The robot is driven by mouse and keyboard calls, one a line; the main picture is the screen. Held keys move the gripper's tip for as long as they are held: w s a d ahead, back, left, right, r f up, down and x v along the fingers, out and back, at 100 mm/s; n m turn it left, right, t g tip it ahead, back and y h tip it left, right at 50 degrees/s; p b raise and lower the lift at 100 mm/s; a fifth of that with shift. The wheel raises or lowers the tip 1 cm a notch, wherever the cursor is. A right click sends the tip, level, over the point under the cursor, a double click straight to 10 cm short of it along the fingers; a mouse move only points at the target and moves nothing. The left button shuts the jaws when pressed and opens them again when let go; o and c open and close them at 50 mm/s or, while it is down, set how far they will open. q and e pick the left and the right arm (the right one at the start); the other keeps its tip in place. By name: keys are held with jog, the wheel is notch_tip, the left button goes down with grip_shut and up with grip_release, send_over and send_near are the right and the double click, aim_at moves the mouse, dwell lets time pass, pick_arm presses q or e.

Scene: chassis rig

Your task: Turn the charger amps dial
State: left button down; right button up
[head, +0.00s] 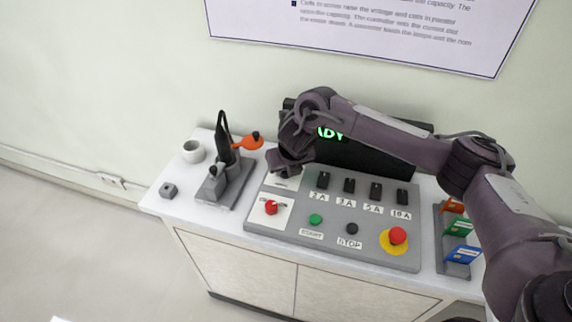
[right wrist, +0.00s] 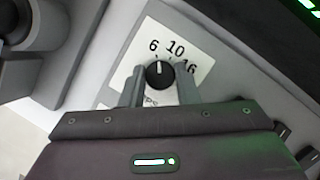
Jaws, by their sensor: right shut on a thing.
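The charger amps dial (right wrist: 159,74) is a small round black knob with a white pointer line, on a white plate (right wrist: 130,70) marked 6, 10 and 16. In the right wrist view the pointer line points up, towards the space between 6 and 10. My right gripper (head: 286,172) is over the upper left of the grey control panel (head: 335,258). Its two fingers are shut on the dial, one on each side. In the head view my gripper hides the dial. My left gripper is not in view.
A red knob (head: 270,208) is just below on the panel. Black switches (head: 349,186) stand to the right, with a green button (head: 316,219) and a red stop button (head: 398,236) below. A grey stand (head: 229,184) with an orange-tipped part is left. A dark display is behind.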

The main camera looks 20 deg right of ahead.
jog(key=m+h+p, duration=0.1)
jog(key=m+p, duration=0.1)
jog(key=m+h+p, duration=0.1)
jog(key=m+p, duration=0.2)
jog(key=m+g+h+p, duration=0.1)
jog(key=m+p, duration=0.1)
jog(key=m, duration=0.1)
jog(key=shift+a+r, duration=0.3)
jog(key=shift+w+m+p, duration=0.1)
jog(key=shift+m+p, duration=0.8)
jog(key=m+g+h+p, duration=0.1)
jog(key=m, duration=0.1)
jog(key=shift+f+m, duration=0.15)
jog(key=shift+m, duration=0.15)
jog(key=shift+w+f+m+g+p, duration=0.15)
jog(key=shift+m+g+p, duration=0.45)
jog(key=shift+m, duration=1.1)
jog(key=shift+h, duration=0.3)
jog(key=o, duration=1)
jog(key=shift+c, duration=0.2)
